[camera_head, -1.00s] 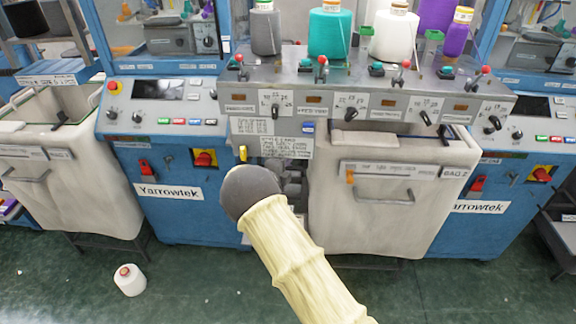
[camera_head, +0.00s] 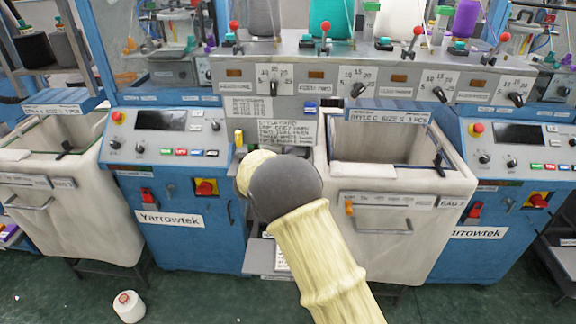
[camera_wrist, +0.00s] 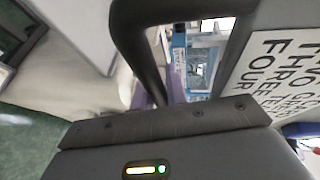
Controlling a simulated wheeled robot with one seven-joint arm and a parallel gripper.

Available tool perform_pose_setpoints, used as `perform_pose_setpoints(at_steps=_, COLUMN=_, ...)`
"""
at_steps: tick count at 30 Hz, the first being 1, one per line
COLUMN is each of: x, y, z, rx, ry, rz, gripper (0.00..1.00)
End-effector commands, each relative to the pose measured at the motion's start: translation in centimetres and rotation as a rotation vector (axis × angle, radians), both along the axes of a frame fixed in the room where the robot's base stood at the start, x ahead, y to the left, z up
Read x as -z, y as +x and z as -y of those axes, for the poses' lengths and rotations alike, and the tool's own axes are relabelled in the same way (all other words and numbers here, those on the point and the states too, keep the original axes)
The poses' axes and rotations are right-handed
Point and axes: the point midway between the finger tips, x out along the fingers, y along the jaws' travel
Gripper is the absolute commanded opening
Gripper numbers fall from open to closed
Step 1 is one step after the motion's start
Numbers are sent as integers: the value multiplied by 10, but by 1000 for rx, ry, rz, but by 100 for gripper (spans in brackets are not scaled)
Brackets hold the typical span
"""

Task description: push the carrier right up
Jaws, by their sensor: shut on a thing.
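The carrier (camera_head: 312,95) appears to be the long grey panel across the upper middle of the head view. It bears knobs, red-tipped levers and yarn cones, and a lettered card (camera_head: 283,132) hangs below it. It stands above the blue machines and the cream bins. My gripper (camera_wrist: 188,22) shows in the wrist view as dark parts close to the lens, beside a lettered plate (camera_wrist: 270,75). It is shut on a part of the carrier, but the exact contact is unclear. In the head view my arm hides the gripper.
A cream bin (camera_head: 390,217) stands right of my arm and another bin (camera_head: 90,205) is at the left. Blue machines (camera_head: 185,245) stand alongside. A white yarn cone (camera_head: 129,307) is on the green floor.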

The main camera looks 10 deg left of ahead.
Motion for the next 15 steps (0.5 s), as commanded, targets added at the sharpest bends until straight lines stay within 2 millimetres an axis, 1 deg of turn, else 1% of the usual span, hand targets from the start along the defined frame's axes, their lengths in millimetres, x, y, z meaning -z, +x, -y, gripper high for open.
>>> perform_pose_setpoints(at_steps=1, x=-22, y=2, z=1, rx=2, ry=4, rz=13, gripper=0)
perform_pose_setpoints(at_steps=15, x=-112, y=2, z=1, rx=1, ry=6, rz=14, gripper=0)
